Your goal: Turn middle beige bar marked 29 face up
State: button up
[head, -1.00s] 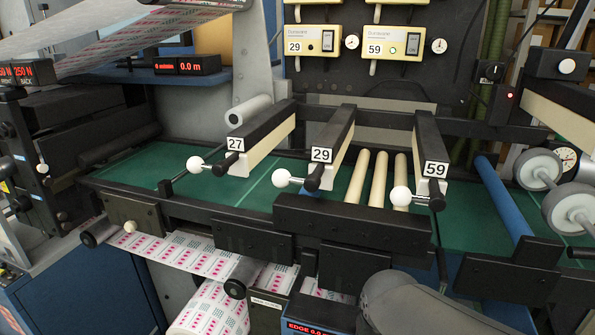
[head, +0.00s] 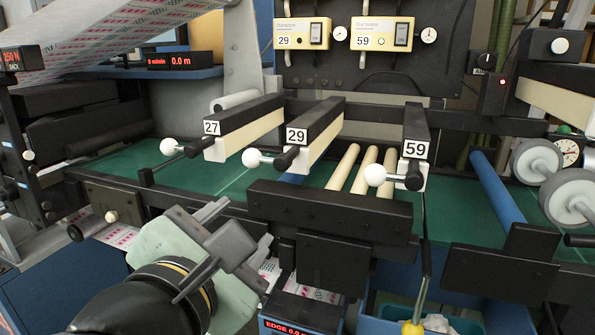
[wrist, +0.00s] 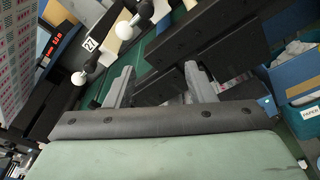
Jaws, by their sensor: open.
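The middle bar marked 29 (head: 323,140) lies between the bars marked 27 and 59 in the head view. Its black side is up and its beige side faces right and down. A white ball knob (head: 252,158) sticks out to the left of its near end, beside a black stub (head: 287,158). My gripper (head: 240,226) is at the lower left of the head view, in front of the green bed and apart from the bars. In the wrist view its two fingers (wrist: 158,72) are spread with nothing between them.
The bar marked 27 (head: 248,134) is on the left and the bar marked 59 (head: 415,130) on the right, each with a white knob. A black block (head: 330,207) stands along the front edge. Cream rollers (head: 364,168) and a blue roller (head: 497,188) lie over the green bed.

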aim_at(251, 160)
notch_tip(251, 160, up, 4)
jog(key=s+a+f+n+t+y, duration=0.1)
jog(key=s+a+n+t, duration=0.1)
jog(key=w+p, duration=0.1)
jog(key=w, duration=1)
jog(key=w+d+p, duration=0.1)
jog(key=w, duration=0.4)
jog(key=shift+w+d+r+p, duration=0.1)
jog(key=shift+w+r+p, duration=0.1)
jog(key=shift+w+p, duration=0.2)
jog(key=c, duration=0.9)
